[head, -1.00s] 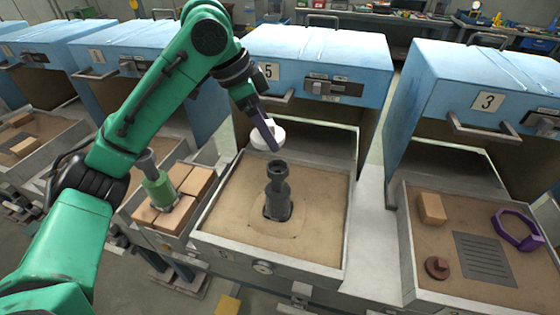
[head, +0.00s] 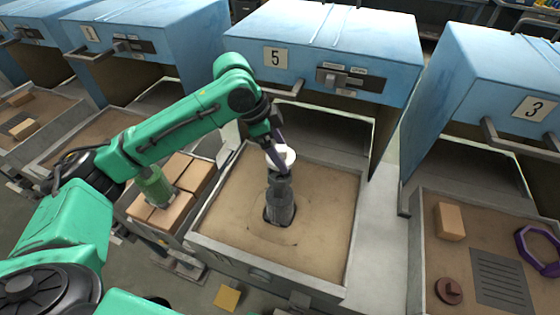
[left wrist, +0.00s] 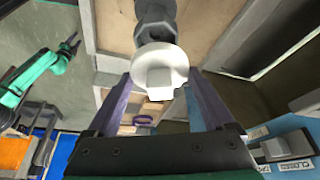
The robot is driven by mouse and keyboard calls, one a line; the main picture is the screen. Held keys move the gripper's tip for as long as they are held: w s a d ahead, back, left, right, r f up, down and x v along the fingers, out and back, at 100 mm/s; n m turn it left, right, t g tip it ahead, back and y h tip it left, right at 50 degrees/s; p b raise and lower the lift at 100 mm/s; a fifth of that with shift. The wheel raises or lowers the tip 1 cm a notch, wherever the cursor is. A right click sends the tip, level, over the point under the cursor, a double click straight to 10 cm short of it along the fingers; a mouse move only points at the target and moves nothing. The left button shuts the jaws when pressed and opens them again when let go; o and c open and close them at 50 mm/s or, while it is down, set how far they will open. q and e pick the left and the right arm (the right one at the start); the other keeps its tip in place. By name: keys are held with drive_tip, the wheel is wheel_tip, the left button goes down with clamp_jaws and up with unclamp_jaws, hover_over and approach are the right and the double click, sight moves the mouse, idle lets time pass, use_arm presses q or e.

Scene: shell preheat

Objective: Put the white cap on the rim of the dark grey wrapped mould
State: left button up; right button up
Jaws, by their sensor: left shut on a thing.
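The dark grey wrapped mould (head: 280,205) stands upright in the sand of the open drawer under the blue furnace marked 5. My left gripper (head: 282,166) is shut on the white cap (head: 287,154), just above the mould's top. In the left wrist view the round cap (left wrist: 160,60) with its square knob sits between the purple fingers, and the grey mould (left wrist: 155,20) shows beyond it. The cap hides part of the mould's rim, so I cannot tell whether they touch. My right gripper (left wrist: 70,44) is small at the left of the left wrist view; its jaw state is unclear.
The sand drawer (head: 205,215) has raised metal walls around the mould. A green cylinder (head: 153,186) stands on tan bricks to the left. The right drawer holds a tan block (head: 449,221), a brown disc (head: 449,291), a grey grate (head: 500,282) and a purple ring (head: 540,252).

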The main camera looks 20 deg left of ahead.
use_arm(q)
drive_tip(key=f, duration=0.4)
drive_tip(key=shift+s+f, duration=0.1)
drive_tip(key=shift+s, duration=0.1)
drive_tip(key=shift+f, duration=0.1)
use_arm(e)
drive_tip(key=shift+w+a+r, duration=0.1)
drive_tip(key=shift+w+r, duration=0.15)
drive_tip(key=shift+w, duration=0.1)
use_arm(q)
drive_tip(key=o, duration=1.1)
drive_tip(key=shift+w, duration=0.1)
use_arm(e)
drive_tip(key=shift+s, duration=0.1)
use_arm(q)
drive_tip(key=v, duration=1.2)
drive_tip(key=shift+b, duration=0.3)
use_arm(e)
drive_tip(key=shift+f, duration=0.45)
